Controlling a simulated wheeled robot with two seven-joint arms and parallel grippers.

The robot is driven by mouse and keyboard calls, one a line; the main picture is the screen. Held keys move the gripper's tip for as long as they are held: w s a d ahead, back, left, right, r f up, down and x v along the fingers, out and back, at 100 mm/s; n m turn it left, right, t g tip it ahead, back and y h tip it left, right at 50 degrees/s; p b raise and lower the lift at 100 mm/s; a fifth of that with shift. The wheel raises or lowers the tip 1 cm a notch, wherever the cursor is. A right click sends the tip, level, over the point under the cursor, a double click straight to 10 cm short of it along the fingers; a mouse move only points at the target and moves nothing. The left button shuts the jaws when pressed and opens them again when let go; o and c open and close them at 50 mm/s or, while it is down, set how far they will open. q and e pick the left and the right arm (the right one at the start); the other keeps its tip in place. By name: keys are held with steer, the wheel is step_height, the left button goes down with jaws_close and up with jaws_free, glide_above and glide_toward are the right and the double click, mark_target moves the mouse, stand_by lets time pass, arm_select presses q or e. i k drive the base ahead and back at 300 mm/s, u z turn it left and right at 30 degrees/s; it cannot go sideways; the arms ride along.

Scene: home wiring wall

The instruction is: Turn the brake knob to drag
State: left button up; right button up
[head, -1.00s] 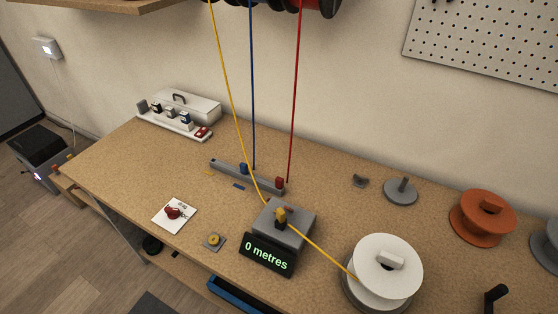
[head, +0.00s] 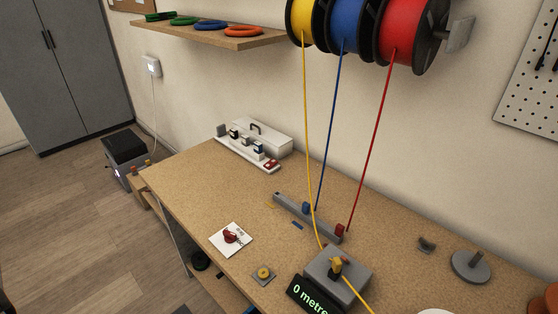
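The brake knob is most likely the red knob (head: 230,236) on a white square plate (head: 238,244) near the front left edge of the workbench. The plate has small dark lettering, too small to read. The knob's pointer direction is hard to tell at this size. Neither of my grippers shows in the head view.
A grey measuring box (head: 345,272) with a "0 metre…" display (head: 312,295) stands right of the plate; the yellow wire (head: 307,150) runs through it. A small yellow button (head: 263,273) sits between. Blue and red wires (head: 368,148) hang from spools (head: 348,30). Bench left of the plate is clear.

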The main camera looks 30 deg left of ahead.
mark_target(229, 237)
steer(key=z, duration=0.45)
steer(key=k, duration=1.1)
steer(key=u, duration=0.6)
steer(key=i, duration=0.75)
steer(key=u, duration=0.75)
